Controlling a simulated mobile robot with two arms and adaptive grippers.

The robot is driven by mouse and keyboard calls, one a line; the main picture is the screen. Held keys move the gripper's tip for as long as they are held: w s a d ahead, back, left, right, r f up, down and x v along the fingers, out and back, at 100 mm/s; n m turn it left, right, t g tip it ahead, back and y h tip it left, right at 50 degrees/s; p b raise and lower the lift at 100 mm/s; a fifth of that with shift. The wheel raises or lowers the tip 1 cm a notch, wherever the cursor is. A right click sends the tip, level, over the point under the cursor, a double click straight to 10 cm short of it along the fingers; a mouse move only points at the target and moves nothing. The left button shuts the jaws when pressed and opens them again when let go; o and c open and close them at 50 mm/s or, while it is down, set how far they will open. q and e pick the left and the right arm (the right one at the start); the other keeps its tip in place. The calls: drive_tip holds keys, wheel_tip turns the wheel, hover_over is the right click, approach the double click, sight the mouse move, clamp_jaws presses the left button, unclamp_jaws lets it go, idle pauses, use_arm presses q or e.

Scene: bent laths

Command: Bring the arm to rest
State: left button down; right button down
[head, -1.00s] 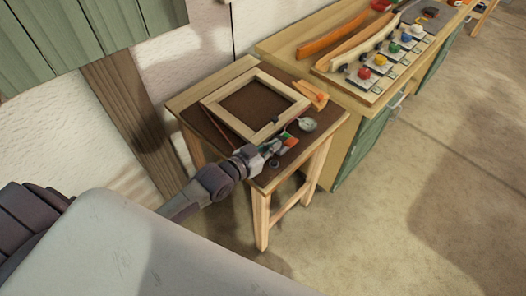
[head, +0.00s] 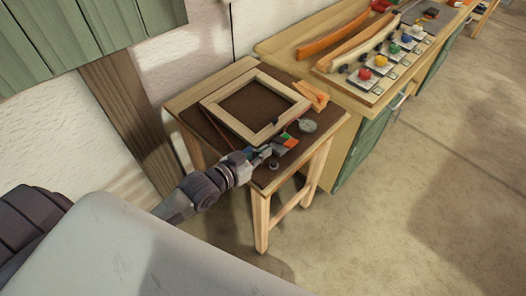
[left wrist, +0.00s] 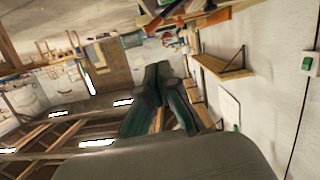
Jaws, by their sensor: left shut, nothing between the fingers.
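My right gripper is not in view.
On the small table are a wooden frame (head: 217,104), an orange wooden piece (head: 313,96), a grey round item (head: 307,126) and a small coloured item (head: 286,141) close to my left gripper. A bench (head: 290,48) with bent laths (head: 331,37) stands behind right. The floor (head: 430,190) at right is clear.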

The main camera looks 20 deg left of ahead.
use_arm(q)
drive_tip(key=shift+d+f, duration=0.1)
drive_tip(key=s+f+n+g+y, duration=0.1)
drive_tip(key=s+f+g+y, duration=0.3)
drive_tip(key=s, duration=0.7)
drive_tip(key=s+g+y, duration=0.1)
drive_tip(key=s+g, duration=0.5)
drive_tip(key=s, duration=0.5)
wheel_tip(320, 180, down, 27)
drive_tip(key=s+g+b, duration=0.1)
drive_tip(key=g+b, duration=0.1)
drive_tip(key=b, duration=0.1)
drive_tip(key=s+a+f+b, duration=0.1)
drive_tip(key=s+f, duration=0.7)
drive_tip(key=f, duration=0.2)
drive_tip(key=s+a+f+g+b, duration=0.1)
drive_tip(key=s+a+f, duration=0.1)
drive_tip(key=s+f, duration=0.7)
drive_tip(key=shift+s+a+f, duration=0.3)
drive_tip(key=shift+f, duration=0.4)
